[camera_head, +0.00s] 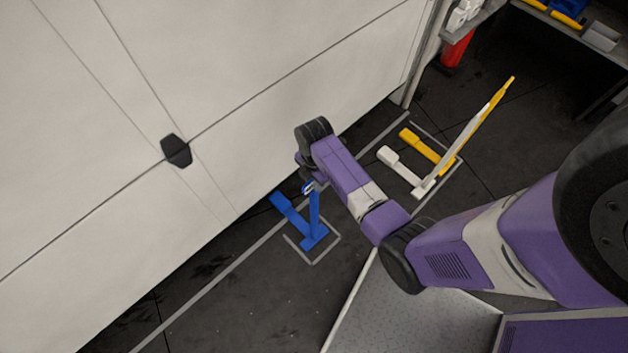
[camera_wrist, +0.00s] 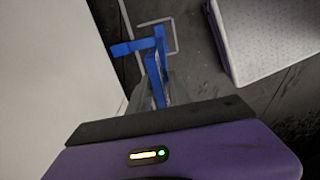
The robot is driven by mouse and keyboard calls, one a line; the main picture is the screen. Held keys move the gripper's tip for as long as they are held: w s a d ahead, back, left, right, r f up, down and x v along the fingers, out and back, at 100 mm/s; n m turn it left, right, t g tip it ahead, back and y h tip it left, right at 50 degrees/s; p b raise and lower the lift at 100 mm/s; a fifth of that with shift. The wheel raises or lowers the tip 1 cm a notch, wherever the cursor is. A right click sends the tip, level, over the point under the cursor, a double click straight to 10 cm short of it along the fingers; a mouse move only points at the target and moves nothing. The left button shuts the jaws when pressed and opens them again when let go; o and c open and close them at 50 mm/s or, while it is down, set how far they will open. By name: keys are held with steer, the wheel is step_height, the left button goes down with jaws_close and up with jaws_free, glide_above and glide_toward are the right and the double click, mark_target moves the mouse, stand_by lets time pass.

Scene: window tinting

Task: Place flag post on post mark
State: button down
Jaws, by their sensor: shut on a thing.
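The blue flag post (camera_head: 314,212) stands roughly upright on its flat blue base (camera_head: 290,211). My gripper (camera_head: 308,187) is shut on the upper part of the post. In the wrist view the blue post (camera_wrist: 155,88) runs away from my gripper (camera_wrist: 158,104) to its base (camera_wrist: 135,46). The post mark (camera_head: 313,263) is a thin grey outline on the dark floor. The near part of the base lies within its open corner, and the far part reaches toward the white door. I cannot tell whether the base touches the floor.
The big white door (camera_head: 110,130) is close behind the post. A yellow post (camera_head: 498,98) and a white post (camera_head: 455,150) stand to the right. A grey metal platform (camera_head: 410,305) lies in front. A red cylinder (camera_head: 457,50) stands at the back.

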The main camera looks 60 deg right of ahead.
steer(key=c, duration=1.2)
jaws_free()
